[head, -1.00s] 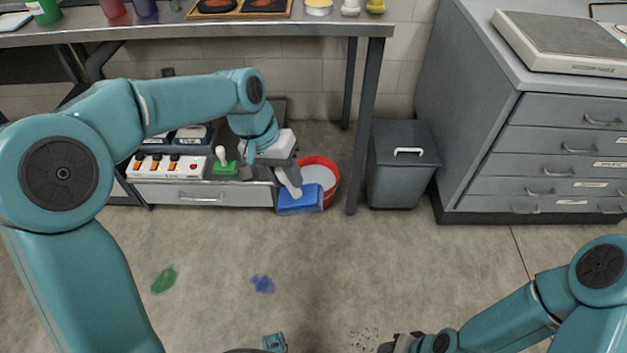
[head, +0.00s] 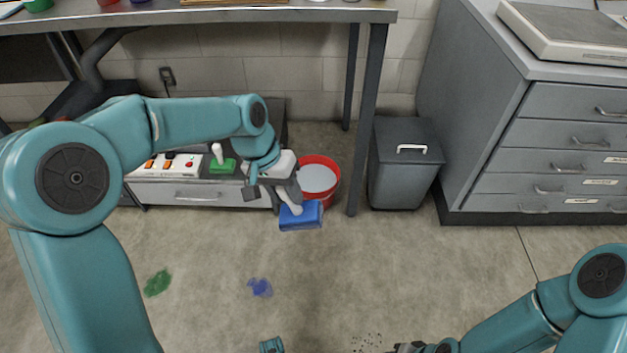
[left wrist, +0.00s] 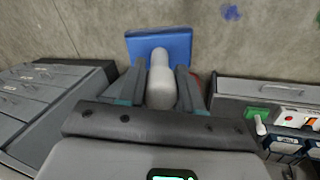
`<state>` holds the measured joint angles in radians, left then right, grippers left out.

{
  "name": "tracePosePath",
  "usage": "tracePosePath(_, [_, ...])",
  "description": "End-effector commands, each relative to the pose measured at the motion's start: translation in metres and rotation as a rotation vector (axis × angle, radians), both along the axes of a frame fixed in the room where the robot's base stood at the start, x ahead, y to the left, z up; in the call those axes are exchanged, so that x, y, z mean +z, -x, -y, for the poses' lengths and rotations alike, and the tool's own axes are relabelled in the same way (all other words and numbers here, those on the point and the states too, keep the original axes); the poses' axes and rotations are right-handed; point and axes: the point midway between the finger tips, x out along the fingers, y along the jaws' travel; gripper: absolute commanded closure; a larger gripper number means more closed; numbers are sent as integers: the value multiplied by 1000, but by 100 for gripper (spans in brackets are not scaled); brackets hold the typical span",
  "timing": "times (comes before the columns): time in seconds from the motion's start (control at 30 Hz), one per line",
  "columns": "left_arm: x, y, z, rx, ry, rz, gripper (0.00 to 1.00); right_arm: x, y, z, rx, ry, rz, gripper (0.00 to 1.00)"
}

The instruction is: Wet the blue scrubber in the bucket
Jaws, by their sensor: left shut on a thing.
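The blue scrubber (head: 301,216) has a blue block and a pale handle. My left gripper (head: 288,194) is shut on the handle, and the block hangs in front of the bucket, nearer to me. In the left wrist view the pale handle (left wrist: 161,82) sits between both fingers, with the blue block (left wrist: 160,45) beyond them. The red bucket (head: 318,178) stands on the floor under the table's right end, with pale liquid in it. The scrubber overlaps its front in the head view. My right gripper (head: 408,348) is cut off at the bottom edge.
A green scrubber (head: 222,164) with a pale handle stands on the low grey unit left of the bucket. The table leg (head: 366,120) and a lidded grey bin (head: 403,165) are right of the bucket. Blue (head: 260,288) and green (head: 157,283) stains mark the open floor.

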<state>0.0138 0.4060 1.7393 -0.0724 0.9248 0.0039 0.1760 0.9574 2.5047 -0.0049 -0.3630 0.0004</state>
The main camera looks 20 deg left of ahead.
Motion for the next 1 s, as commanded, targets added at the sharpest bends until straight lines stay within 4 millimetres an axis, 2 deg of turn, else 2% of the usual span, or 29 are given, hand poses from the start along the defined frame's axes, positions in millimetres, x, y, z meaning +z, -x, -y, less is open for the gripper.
tracePosePath(0.03, [-8,0,0,0,0,0,89,-6,-1,0,-2,0,2,57])
tracePosePath(1.0, [-93,0,0,1,0,0,89,-58,-11,10,-42,8,19,57])
